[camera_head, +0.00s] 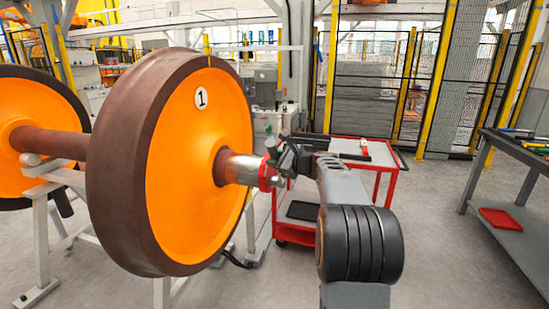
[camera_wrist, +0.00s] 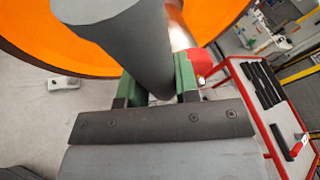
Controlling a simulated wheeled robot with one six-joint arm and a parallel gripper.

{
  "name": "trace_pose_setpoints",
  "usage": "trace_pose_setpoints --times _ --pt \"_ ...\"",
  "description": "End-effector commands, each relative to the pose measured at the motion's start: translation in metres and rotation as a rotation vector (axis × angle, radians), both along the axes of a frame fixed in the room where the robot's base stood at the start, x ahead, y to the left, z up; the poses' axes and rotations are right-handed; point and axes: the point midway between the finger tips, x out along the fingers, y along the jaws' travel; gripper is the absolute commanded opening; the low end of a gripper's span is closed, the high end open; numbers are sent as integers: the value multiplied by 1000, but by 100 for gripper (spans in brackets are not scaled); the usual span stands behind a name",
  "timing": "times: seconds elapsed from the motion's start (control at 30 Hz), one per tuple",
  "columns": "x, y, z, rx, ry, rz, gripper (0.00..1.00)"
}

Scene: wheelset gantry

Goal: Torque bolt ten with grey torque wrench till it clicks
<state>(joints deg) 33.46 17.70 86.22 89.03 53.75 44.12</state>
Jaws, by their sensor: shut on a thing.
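My gripper (camera_head: 285,158) is at the outer end of the wheelset axle (camera_head: 240,168), close to its red end part (camera_head: 268,175). In the wrist view my gripper (camera_wrist: 156,82) has its green-lined fingers shut on a thick dark grey cylinder, the grey torque wrench (camera_wrist: 125,40). The wrench runs up and left from the fingers, across the orange wheel face. The red axle end (camera_wrist: 201,63) shows just right of the fingers. The wrench's working tip and bolt ten are hidden or too small to tell, so I cannot tell whether they touch.
The orange wheel marked 1 (camera_head: 195,150) stands left of my arm, on a grey stand (camera_head: 42,235). A red cart (camera_head: 340,140) with dark tools is behind my arm. A workbench (camera_head: 515,150) stands at the far right. Open floor lies between cart and bench.

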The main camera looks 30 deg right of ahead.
Motion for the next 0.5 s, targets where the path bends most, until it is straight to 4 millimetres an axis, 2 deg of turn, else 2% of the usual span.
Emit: trace_pose_setpoints --times 0.03,0.5 --pt "1 -1 6 5 4 0 1" --pt "9 -9 13 57 58 1 1"
